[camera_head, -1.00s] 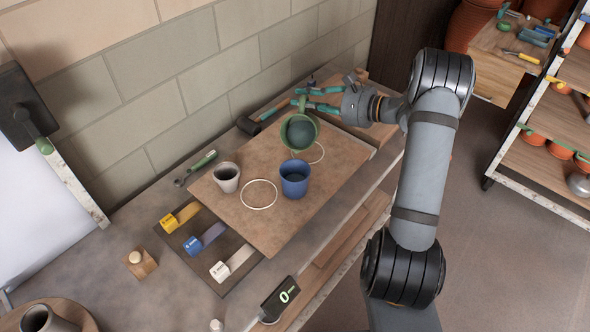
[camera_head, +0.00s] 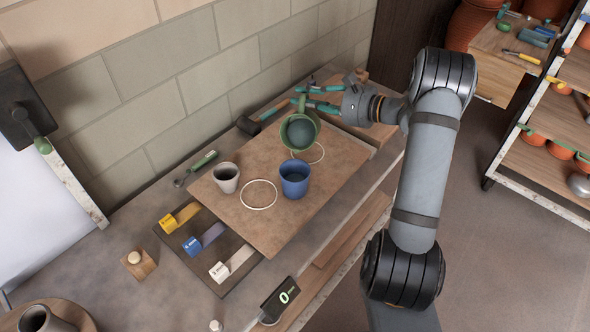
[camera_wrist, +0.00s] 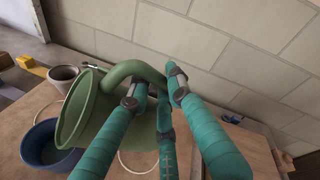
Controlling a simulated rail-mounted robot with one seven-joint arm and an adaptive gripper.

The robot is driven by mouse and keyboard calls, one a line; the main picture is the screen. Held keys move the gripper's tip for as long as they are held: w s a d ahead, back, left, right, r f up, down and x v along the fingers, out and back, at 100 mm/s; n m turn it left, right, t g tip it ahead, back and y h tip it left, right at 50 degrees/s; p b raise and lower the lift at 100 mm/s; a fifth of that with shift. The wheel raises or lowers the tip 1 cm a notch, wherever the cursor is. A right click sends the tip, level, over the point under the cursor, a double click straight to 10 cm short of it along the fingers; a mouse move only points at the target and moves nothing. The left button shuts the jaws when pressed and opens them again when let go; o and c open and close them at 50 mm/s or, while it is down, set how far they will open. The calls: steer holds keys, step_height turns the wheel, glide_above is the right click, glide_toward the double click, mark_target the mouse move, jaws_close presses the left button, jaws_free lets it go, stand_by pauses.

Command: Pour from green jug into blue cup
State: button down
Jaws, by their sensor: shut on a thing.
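The green jug (camera_head: 311,125) is held tilted above the board, its mouth towards the blue cup; dark liquid shows inside. My gripper (camera_head: 303,103) is shut on the jug's handle. In the wrist view the green jug (camera_wrist: 118,107) fills the middle, with my gripper (camera_wrist: 158,92) around its handle. The blue cup (camera_head: 294,184) stands upright on the board, nearer the camera than the jug. It also shows at the lower left of the wrist view (camera_wrist: 38,142). Whether any liquid is leaving the jug cannot be told.
The wooden board (camera_head: 232,210) carries a grey cup (camera_head: 226,178) and white rings (camera_head: 259,195). A small display reading 0 (camera_head: 281,299) stands at the front edge. A tray of coloured blocks (camera_head: 190,255) lies left of the board, and a brick wall rises behind.

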mark_target(306, 110)
steer(key=shift+s+a+r+n+b, duration=0.1)
steer(key=shift+s+r+n+b, duration=0.1)
steer(key=shift+r, duration=0.15)
steer(key=shift+s+r+n+b, duration=0.1)
steer(key=shift+r+n+b, duration=0.1)
steer(key=shift+r, duration=0.1)
stand_by(1.0)
steer(key=f+m+p, duration=0.1)
steer(key=w+f+m+g+p, duration=0.1)
steer(key=f, duration=0.1)
steer(key=w+f+m+p, duration=0.1)
steer(key=shift+w+d+f, duration=0.15)
steer(key=shift+d+f, duration=0.1)
steer(key=shift+f, duration=0.05)
steer(key=shift+w+f+m, duration=0.15)
steer(key=shift+f+m, duration=0.15)
steer(key=shift+g+h, duration=0.3)
steer(key=shift+g, duration=0.1)
steer(key=w+f+m+g+b, duration=0.1)
steer(key=f, duration=0.1)
steer(key=w+f+m+g+b, duration=0.1)
steer(key=w+f+m+b, duration=0.1)
steer(key=f, duration=0.1)
steer(key=w+d+f+m+g+b, duration=0.1)
steer(key=f+b, duration=0.1)
steer(key=f, duration=0.1)
steer(key=shift+w, duration=0.15)
steer(key=shift+w+f+m+b, duration=0.15)
steer(key=shift+f+m+b, duration=0.25)
steer(key=shift+b, duration=0.75)
